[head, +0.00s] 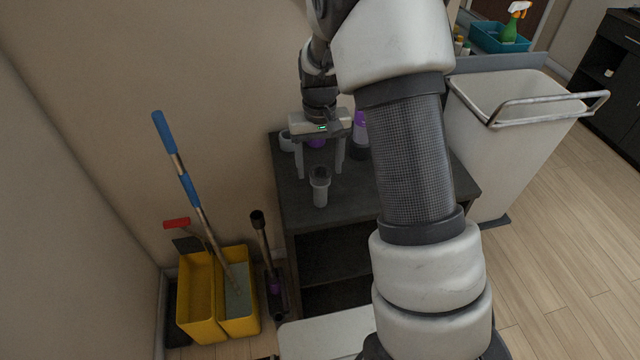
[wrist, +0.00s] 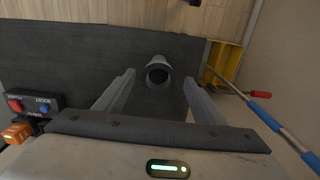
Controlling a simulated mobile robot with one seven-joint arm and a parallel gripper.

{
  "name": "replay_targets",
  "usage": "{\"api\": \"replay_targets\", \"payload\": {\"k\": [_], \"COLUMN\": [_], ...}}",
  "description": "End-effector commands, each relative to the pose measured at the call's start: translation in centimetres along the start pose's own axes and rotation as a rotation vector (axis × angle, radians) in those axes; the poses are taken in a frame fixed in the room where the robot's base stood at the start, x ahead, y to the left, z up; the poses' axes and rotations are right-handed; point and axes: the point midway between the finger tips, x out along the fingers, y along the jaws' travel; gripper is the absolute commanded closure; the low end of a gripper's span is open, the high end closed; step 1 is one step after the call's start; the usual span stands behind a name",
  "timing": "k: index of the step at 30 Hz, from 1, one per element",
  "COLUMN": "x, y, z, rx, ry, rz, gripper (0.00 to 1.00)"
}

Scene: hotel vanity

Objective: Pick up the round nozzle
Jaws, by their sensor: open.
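The round nozzle (head: 320,190) is a short grey tube with a dark round mouth, standing upright on the dark cabinet top (head: 350,205). In the wrist view the nozzle (wrist: 158,72) shows its open mouth toward the camera. My gripper (head: 319,172) is open above the cabinet top, fingers pointing down, close to the nozzle. In the wrist view the nozzle appears between the fingertips of my gripper (wrist: 159,77), near their ends. I see no finger touching it, and its depth between them is hard to tell.
Purple-and-dark items (head: 360,125) and a pale round item (head: 287,141) stand behind my gripper. A box with red and blue knobs (wrist: 35,105) is at left in the wrist view. A yellow mop bucket (head: 200,300) and white bin (head: 510,140) flank the cabinet.

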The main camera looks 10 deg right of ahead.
Motion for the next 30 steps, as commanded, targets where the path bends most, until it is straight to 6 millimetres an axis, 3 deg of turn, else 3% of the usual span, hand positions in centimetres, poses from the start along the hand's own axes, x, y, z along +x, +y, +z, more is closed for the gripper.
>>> {"api": "replay_targets", "payload": {"k": [3,11,18,27,30], "x": [1.7,3.6,7.1,7.6,7.6], "y": [0.0,0.1,0.3,0.3,0.3], "z": [0.0,-0.1,-0.2,-0.3,-0.3], "rx": [0.000,-0.001,-0.001,-0.001,-0.001], "ry": [-0.001,-0.001,-0.002,0.002,0.002], "rz": [0.000,0.000,0.000,0.000,0.000], "gripper": [0.37,0.37,0.37,0.37,0.51]}}
